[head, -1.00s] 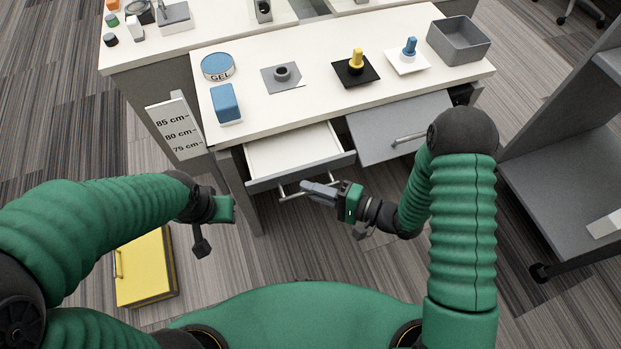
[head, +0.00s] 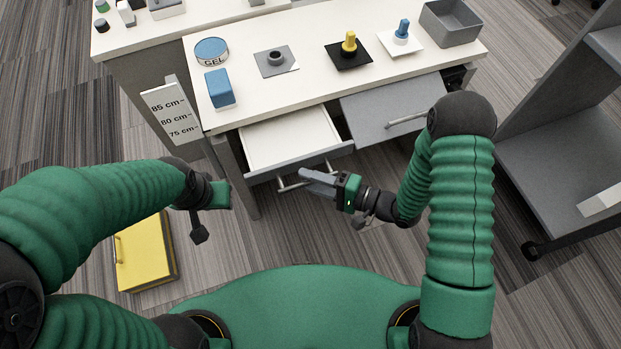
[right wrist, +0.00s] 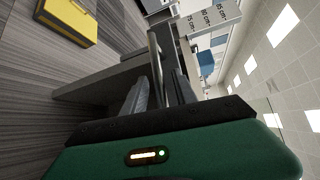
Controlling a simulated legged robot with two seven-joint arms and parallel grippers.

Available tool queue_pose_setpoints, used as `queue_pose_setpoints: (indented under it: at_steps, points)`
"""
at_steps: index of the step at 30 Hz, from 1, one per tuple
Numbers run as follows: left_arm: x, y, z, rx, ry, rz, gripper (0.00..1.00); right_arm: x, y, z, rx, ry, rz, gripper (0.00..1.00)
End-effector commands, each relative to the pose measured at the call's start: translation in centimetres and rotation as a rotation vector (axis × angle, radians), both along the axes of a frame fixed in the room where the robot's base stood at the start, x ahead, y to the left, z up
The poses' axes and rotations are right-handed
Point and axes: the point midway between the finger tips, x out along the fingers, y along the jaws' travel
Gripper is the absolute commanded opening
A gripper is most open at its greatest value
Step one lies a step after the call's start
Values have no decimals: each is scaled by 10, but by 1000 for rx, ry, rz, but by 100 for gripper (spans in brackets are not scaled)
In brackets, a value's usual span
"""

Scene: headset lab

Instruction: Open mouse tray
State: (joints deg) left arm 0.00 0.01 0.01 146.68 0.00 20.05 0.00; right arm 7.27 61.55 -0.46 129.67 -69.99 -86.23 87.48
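The tray (head: 285,142) with a white floor and grey front stands pulled out below the desk's left half. Its bar handle (head: 292,185) is on the front. My right gripper (head: 304,181) is at this handle, its two grey fingers apart. In the right wrist view, the handle bar (right wrist: 154,55) runs between the spread fingertips (right wrist: 158,75); contact cannot be made out. My left gripper (head: 199,235) hangs left of the tray, apart from it; its finger opening is not clear. A grey panel (head: 395,108) with its own handle (head: 407,120) projects to the right.
The white desktop (head: 300,90) holds a gel tin (head: 211,51), a blue block (head: 219,88), pegs on plates and a grey bin (head: 452,28). A yellow box (head: 143,255) lies on the floor at left. A grey shelf unit (head: 560,150) stands at right.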

Motion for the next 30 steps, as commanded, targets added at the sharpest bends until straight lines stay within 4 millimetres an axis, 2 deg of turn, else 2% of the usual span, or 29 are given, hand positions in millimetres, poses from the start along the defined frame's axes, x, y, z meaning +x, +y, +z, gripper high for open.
queue_pose_setpoints:
  at_steps: [7, 11, 24, 30]
  points:
    - [0, 0, 1, 0, 0, 0, 36, 0, -1, 1, 0, 0, 0, 34]
    - [0, 0, 5, 0, 0, 0, 36, -5, -14, 3, -1, 1, -3, 34]
    - [0, 0, 29, 0, 0, 0, 36, -59, -121, 20, -1, 2, -5, 34]
    - [0, 0, 33, 0, 0, 0, 36, -72, -147, 22, 0, 1, -1, 34]
